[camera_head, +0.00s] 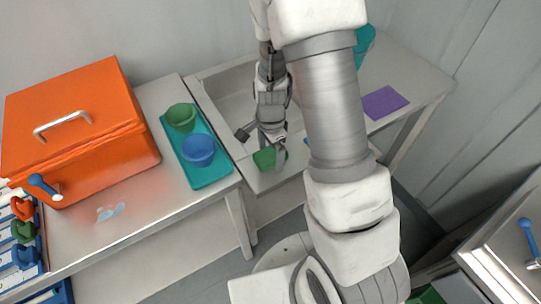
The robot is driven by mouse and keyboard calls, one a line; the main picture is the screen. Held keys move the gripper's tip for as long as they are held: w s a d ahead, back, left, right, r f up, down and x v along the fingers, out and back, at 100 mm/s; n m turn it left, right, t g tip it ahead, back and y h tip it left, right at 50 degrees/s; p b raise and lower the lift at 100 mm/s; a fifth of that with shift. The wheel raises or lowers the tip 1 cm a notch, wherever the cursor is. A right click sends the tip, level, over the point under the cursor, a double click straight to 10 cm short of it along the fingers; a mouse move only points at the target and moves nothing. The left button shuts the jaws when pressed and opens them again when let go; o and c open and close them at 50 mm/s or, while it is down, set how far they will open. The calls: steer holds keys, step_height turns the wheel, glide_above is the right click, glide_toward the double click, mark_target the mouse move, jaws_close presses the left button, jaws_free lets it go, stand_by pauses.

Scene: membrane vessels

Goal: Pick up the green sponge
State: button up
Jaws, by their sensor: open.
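The green sponge (264,159) lies near the front edge of the sink counter, in the middle of the head view. My gripper (262,142) is just above it, pointing down, with its fingers spread apart. One finger shows to the upper left of the sponge and the other overlaps its right side. I cannot tell whether a finger touches the sponge. Part of the sponge is hidden behind the gripper.
A teal tray (211,178) with a green cup (181,117) and a blue cup (199,150) stands left of the sink. An orange box (90,150) is farther left. A purple cloth (384,102) lies on the right counter. My arm hides the counter's middle.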

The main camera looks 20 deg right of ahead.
mark_target(270, 153)
steer(key=c, duration=1.4)
steer(key=shift+o, duration=0.2)
steer(key=shift+r, duration=0.2)
steer(key=shift+r, duration=0.6)
step_height(270, 153, up, 3)
steer(key=shift+f, duration=0.1)
steer(key=s+d+r, duration=0.6)
steer(key=d, duration=0.4)
steer(key=shift+r, duration=0.35)
